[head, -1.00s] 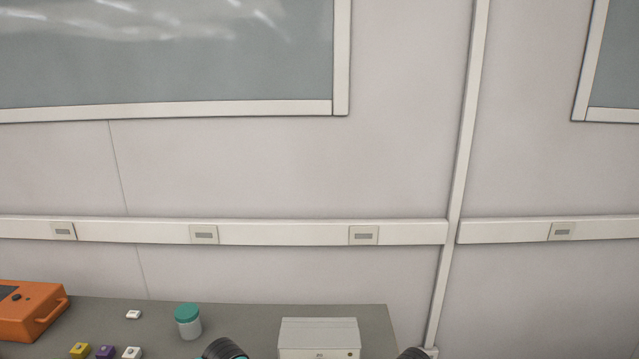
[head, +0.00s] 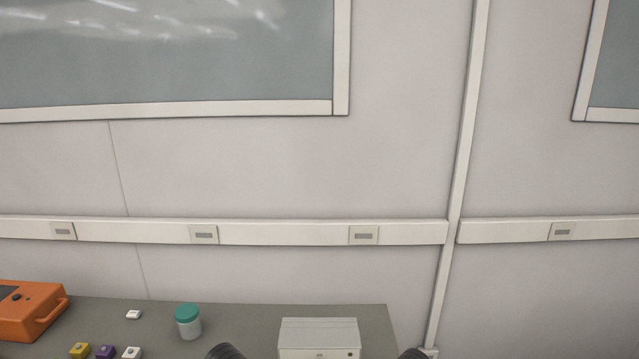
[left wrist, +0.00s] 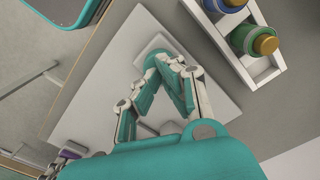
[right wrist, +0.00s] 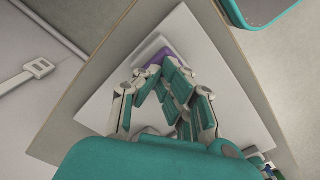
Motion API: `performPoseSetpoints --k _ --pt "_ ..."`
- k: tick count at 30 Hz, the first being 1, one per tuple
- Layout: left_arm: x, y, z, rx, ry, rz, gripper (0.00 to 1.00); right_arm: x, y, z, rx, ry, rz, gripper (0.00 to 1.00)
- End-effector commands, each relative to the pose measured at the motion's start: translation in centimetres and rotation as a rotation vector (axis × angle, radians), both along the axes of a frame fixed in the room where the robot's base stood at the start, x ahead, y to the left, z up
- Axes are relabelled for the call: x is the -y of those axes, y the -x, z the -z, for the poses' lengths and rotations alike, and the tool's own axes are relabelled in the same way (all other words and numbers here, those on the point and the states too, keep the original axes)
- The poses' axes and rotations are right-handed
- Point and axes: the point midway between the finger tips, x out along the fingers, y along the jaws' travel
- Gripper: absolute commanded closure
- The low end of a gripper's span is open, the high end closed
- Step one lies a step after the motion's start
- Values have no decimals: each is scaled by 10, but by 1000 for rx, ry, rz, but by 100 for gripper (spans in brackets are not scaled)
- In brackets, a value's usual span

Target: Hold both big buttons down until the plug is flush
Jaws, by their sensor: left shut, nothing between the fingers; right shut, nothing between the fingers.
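In the left wrist view my left gripper (left wrist: 158,62) is shut and empty. Its fingertips are down at a pale square button block (left wrist: 154,44) on a light plate (left wrist: 90,95), covering part of it. In the right wrist view my right gripper (right wrist: 164,62) is shut and empty. I cannot tell how far either button is pressed. The head view shows no fingertips, and I cannot make out the plug.
In the head view a white box (head: 318,334) stands on the grey table (head: 250,318). A teal-lidded jar (head: 188,322), an orange case (head: 28,312) and several small coloured blocks (head: 105,351) are left of it. A white rack (left wrist: 250,70) holds bottles beside the left plate.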

Motion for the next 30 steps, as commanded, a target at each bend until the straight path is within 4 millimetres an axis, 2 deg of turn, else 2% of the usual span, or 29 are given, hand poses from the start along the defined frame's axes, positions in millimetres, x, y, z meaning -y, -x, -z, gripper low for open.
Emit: performPoseSetpoints --k 11,30 --pt "0 0 1 0 0 0 100 1 1 1 -3 2 0 100" --pt "0 0 13 0 0 1 100 1 1 1 -3 2 0 100"
